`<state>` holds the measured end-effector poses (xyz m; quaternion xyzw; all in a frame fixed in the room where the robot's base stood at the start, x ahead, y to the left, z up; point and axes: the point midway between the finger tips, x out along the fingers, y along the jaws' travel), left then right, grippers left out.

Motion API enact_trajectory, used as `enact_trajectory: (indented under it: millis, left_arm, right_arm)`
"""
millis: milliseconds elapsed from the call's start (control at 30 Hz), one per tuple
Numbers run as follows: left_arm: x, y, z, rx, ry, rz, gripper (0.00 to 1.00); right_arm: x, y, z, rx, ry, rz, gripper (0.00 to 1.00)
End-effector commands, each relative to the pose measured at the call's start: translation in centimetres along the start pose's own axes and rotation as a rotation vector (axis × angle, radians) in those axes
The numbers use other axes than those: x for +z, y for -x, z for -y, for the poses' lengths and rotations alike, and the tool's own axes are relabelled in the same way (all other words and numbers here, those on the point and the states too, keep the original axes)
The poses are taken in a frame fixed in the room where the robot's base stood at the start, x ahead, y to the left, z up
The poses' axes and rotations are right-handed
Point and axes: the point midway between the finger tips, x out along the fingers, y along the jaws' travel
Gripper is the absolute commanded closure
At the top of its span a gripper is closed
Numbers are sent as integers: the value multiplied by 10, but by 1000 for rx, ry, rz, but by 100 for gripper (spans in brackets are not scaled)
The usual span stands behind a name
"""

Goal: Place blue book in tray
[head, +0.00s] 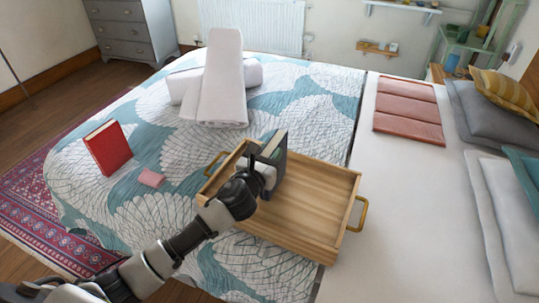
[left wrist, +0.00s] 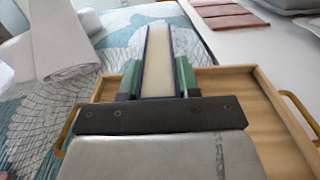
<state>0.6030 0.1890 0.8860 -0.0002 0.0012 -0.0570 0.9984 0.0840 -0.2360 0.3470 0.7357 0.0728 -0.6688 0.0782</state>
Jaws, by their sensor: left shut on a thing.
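The blue book (head: 277,160) has a dark blue cover and pale pages. My left gripper (head: 262,174) is shut on it and holds it upright over the left part of the wooden tray (head: 315,200). In the left wrist view the book (left wrist: 157,62) stands between the green-padded fingers of the gripper (left wrist: 158,80), with the tray (left wrist: 240,90) below and around it. Whether the book's lower edge touches the tray floor is hidden by the gripper. The tray has brass handles at both ends, and its right part is empty. My right gripper is not in view.
Rolled white towels (head: 217,80) lie behind the tray. A folded pink cloth (head: 409,108) and pillows (head: 487,115) are at right.

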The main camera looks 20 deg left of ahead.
Motion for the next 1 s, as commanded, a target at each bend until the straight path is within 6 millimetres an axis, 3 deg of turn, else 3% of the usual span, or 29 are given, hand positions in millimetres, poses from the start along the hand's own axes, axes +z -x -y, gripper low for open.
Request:
enact_trajectory:
  millis: [233,267,400,733,867,1000]
  left_arm:
    - [-1,0,0,0,-1,3,100]
    - [-2,0,0,0,-1,0,64]
    - [-1,0,0,0,-1,0,43]
    - [3,0,0,0,-1,1,43]
    - [0,16,0,0,-2,-1,43]
    - [-1,46,0,-1,-2,-3,43]
  right_arm:
    - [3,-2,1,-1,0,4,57]
    - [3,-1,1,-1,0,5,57]
    - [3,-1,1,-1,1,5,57]
    - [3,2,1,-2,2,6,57]
    - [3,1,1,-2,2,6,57]
    - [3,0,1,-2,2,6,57]
